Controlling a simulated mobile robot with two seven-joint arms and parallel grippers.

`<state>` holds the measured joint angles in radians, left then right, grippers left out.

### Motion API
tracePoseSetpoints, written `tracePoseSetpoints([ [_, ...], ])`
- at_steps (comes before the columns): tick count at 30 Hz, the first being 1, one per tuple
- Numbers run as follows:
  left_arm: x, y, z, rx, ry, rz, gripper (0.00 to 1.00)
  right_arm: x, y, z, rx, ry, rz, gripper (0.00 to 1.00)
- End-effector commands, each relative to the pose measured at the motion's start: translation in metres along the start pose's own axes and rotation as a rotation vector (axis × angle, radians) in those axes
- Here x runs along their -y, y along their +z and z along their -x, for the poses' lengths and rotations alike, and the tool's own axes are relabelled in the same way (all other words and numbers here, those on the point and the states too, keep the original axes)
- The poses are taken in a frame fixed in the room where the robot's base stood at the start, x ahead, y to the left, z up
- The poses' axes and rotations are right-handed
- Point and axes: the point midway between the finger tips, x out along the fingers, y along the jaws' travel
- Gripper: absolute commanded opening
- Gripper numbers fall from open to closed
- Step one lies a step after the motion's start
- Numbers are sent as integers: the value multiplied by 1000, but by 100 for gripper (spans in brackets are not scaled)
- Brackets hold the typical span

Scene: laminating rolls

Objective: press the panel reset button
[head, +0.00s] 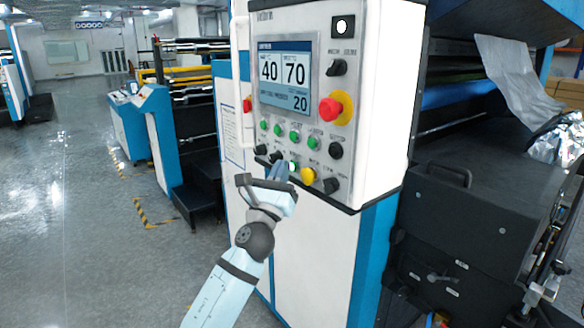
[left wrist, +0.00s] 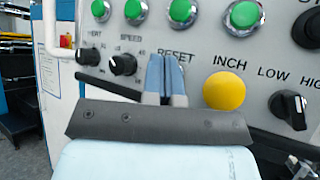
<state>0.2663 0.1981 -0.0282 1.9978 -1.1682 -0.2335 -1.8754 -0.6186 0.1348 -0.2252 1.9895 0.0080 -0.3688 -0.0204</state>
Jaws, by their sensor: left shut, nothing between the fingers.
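The control panel (head: 383,100) stands upright ahead of me. My left gripper (head: 278,170) is shut and empty, its blue fingertips at the panel's lower row of controls. In the left wrist view the fingertips (left wrist: 164,62) cover the spot just below and left of the RESET label (left wrist: 176,55). The reset button is hidden there. In the head view a small pale green-white button (head: 293,165) shows just right of the fingertips, partly covered. I cannot tell whether the fingertips touch it. My right gripper is not in view.
A yellow INCH button (left wrist: 224,91) sits close right of the fingers, and a black SPEED knob (left wrist: 122,64) close left. Green buttons (left wrist: 183,11) line the row above. A red emergency stop (head: 330,109) and a display (head: 285,77) are higher up.

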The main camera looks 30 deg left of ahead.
Motion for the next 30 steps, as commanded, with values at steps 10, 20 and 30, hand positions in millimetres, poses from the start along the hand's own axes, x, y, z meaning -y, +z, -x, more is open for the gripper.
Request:
tracePoseSetpoints([
  [10, 1, -1, -1, 0, 0, 0, 0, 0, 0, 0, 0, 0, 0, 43],
  [20, 3, -3, -4, 0, 0, 0, 0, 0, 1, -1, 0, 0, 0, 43],
  [30, 5, -4, -6, 1, 0, -1, 0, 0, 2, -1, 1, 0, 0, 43],
])
